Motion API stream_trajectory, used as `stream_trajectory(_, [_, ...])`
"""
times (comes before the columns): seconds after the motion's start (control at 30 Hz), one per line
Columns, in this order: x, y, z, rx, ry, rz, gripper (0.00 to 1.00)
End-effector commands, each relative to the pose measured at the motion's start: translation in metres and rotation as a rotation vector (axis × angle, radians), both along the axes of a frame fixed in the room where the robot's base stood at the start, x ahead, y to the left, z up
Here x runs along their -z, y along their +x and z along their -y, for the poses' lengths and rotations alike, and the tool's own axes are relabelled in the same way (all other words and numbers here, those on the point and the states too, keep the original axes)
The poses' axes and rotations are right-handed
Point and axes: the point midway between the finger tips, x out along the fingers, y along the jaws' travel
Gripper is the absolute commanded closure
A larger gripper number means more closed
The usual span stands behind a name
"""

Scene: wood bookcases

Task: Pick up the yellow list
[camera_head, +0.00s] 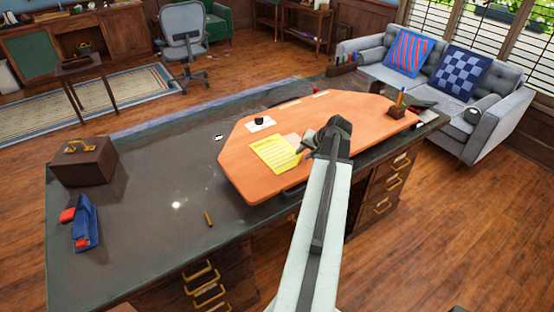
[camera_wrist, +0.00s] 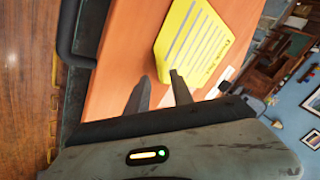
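The yellow list (camera_head: 275,154) is a flat yellow sheet with lines of writing, lying on the orange-brown board (camera_head: 237,163) on the dark desk. In the wrist view the yellow list (camera_wrist: 193,45) lies just beyond the fingertips. My gripper (camera_head: 304,148) is above the board, close to the list's right edge. In the wrist view the two fingers of my gripper (camera_wrist: 160,77) are spread apart with nothing between them. Whether the fingertips touch the board cannot be told.
A brown box (camera_head: 84,163) and a blue and red object (camera_head: 81,223) stand on the left of the desk. A small brass-coloured piece (camera_head: 208,219) lies near the front edge. A pen holder (camera_head: 398,110) stands on the board's right. The desk's middle left is mostly clear.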

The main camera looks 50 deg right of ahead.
Motion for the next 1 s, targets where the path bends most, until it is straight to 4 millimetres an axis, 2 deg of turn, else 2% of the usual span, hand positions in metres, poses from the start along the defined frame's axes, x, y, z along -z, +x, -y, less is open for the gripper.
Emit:
stream_trajectory(0.03, [0.008, 0.003, 0.001, -0.001, -0.001, 0.000, 0.72])
stream_trajectory(0.2, [0.004, 0.003, 0.001, 0.000, 0.000, -0.001, 0.72])
stream_trajectory(0.23, [0.004, 0.003, 0.000, 0.000, 0.000, 0.000, 0.75])
stream_trajectory(0.3, [0.004, 0.003, 0.000, 0.000, 0.000, -0.001, 0.94])
stream_trajectory(0.33, [0.003, 0.003, 0.000, 0.000, 0.000, 0.000, 1.00])
stream_trajectory(0.77, [-0.001, 0.003, 0.000, -0.001, 0.000, -0.001, 1.00])
stream_trajectory(0.87, [-0.011, 0.003, 0.000, -0.001, 0.000, -0.001, 1.00])
stream_trajectory(1.0, [-0.037, 0.004, 0.000, -0.001, 0.000, -0.001, 1.00])
